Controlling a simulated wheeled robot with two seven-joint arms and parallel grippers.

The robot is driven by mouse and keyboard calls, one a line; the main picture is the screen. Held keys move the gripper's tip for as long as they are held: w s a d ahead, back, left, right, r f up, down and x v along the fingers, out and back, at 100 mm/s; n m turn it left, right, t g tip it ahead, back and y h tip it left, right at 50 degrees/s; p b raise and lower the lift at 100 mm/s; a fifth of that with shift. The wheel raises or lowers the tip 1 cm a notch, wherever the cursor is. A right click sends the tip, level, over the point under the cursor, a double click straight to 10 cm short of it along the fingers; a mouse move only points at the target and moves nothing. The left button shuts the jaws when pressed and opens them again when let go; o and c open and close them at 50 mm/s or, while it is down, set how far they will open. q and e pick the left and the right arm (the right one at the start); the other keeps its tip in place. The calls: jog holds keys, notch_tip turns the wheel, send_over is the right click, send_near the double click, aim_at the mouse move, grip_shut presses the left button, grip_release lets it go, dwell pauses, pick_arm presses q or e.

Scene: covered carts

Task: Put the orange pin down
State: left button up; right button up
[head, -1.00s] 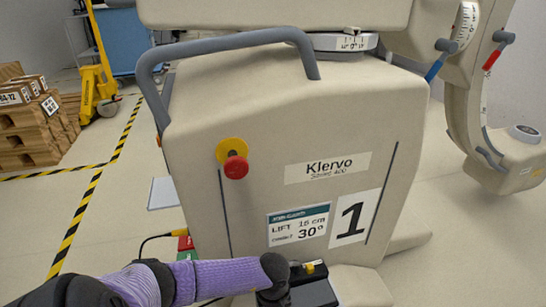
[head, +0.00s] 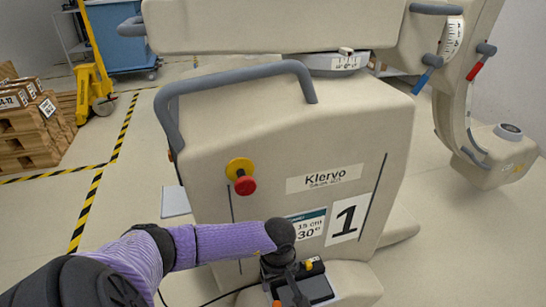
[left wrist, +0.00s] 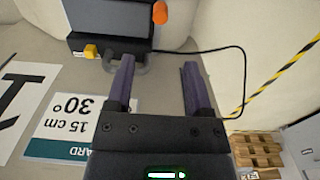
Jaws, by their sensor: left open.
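The orange pin (left wrist: 160,12) shows at the top of the left wrist view as a short orange cylinder, beside the corner of a dark box with a grey screen (left wrist: 110,17). Its lower end is hard to see. My left gripper (left wrist: 158,64) is open, with its two purple fingers apart and nothing held between them. The pin lies beyond the fingertips, apart from them. In the head view the left gripper (head: 291,288) points down over the box at the cart's foot. My right gripper is not in view.
The beige Klervo cart (head: 300,140) stands close in front, with a red stop button (head: 245,185) and a grey handle (head: 235,75). A black cable (left wrist: 240,70) loops from the box. Stacked pallets (head: 28,135) stand far left.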

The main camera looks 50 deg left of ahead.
pick_arm(q)
jog(key=s+d+f+n+t+h, duration=0.3)
jog(key=d+f+n+h, duration=0.15)
jog(key=n, duration=0.85)
jog(key=s+d+f+n+t+h, duration=0.3)
jog(key=d+f+n, duration=0.3)
jog(key=n, duration=0.6)
jog(key=s+a+f+n+g+y, duration=0.1)
jog(key=s+a+f+n+y, duration=0.25)
jog(key=s+n, duration=0.55)
jog(key=s+a+f+n+g+y, duration=0.15)
jog(key=s+f+n+y, duration=0.3)
jog(key=s+n, duration=0.5)
jog(key=s+d+n+g, duration=0.1)
jog(key=s+n+g, duration=0.5)
jog(key=s+n, duration=0.6)
jog(key=s+f, duration=0.1)
jog(key=s, duration=0.6)
jog(key=shift+d, duration=0.4)
